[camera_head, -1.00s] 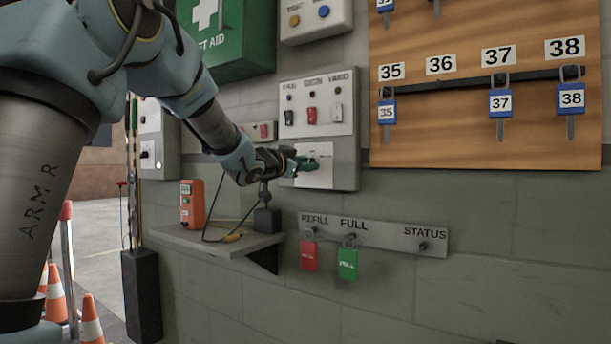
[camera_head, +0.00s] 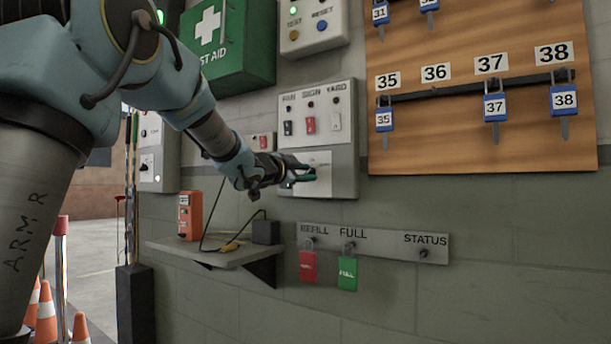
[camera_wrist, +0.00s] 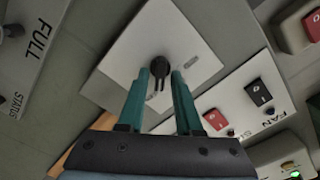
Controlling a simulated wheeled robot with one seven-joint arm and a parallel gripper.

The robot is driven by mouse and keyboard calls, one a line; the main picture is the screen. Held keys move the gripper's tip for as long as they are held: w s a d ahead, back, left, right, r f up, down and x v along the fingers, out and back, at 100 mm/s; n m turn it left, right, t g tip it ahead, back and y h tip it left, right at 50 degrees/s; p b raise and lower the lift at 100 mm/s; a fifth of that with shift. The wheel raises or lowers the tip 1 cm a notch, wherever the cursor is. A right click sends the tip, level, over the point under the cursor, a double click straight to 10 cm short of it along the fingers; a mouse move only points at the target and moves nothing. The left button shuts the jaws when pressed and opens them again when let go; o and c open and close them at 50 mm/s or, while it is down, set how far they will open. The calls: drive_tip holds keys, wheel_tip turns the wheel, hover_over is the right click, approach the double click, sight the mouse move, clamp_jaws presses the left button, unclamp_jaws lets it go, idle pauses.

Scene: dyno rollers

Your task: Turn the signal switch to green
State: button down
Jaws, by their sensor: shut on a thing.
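A black rotary knob (camera_wrist: 160,68) sits on a white plate (camera_wrist: 190,38) in the wrist view; I take it as the signal switch. In the head view the plate (camera_head: 321,160) is on the lower part of a grey wall panel, and my gripper hides the knob. My gripper (camera_wrist: 161,76) has its green fingers on either side of the knob and is shut on it. In the head view my gripper (camera_head: 310,174) reaches the plate from the left. The small print on the plate is too blurred to read, so the knob's setting cannot be told.
Above the plate are FAN, SIGN and YARD rocker switches (camera_head: 309,124). Below are a shelf (camera_head: 200,251) with an orange box (camera_head: 190,215) and a rail (camera_head: 385,240) with red and green tags. A wooden key board (camera_head: 480,130) hangs at the right.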

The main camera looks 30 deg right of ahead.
drive_tip(key=c, duration=0.9)
unclamp_jaws()
drive_tip(key=shift+a, duration=0.1)
drive_tip(key=b+v, duration=0.1)
drive_tip(key=v, duration=0.9)
drive_tip(key=shift+s+a, duration=0.2)
drive_tip(key=shift+a, duration=0.1)
